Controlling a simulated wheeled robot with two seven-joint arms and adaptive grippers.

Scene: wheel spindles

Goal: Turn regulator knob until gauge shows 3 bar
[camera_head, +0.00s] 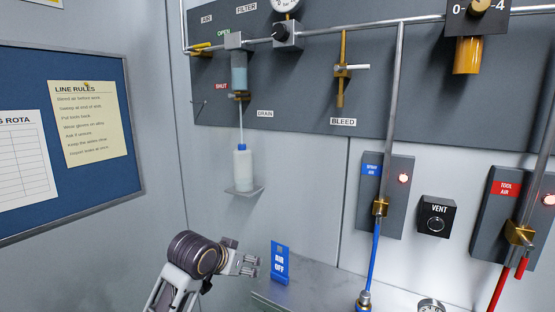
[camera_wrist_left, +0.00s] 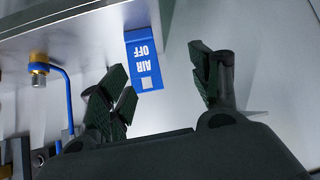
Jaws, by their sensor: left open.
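A round white gauge (camera_head: 286,4) is cut off by the top edge of the head view, so its reading cannot be made out. Just below it on the pipe is a dark block with a black round knob (camera_head: 281,32). A brass knob (camera_head: 480,5) sits on a dark plate marked 0 and 4 at the top right. I cannot tell for sure which is the regulator knob. My left gripper (camera_head: 249,265) is low, far below both knobs, open and empty. In the left wrist view its open fingers (camera_wrist_left: 162,78) point towards the blue AIR OFF tag. My right gripper is not in view.
The blue AIR OFF tag (camera_head: 280,262) stands at the metal shelf (camera_head: 310,291), right of my left gripper; it also shows in the wrist view (camera_wrist_left: 144,55). A yellow lever (camera_head: 201,48), bleed valve (camera_head: 342,70) and VENT button (camera_head: 436,222) are on the wall.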

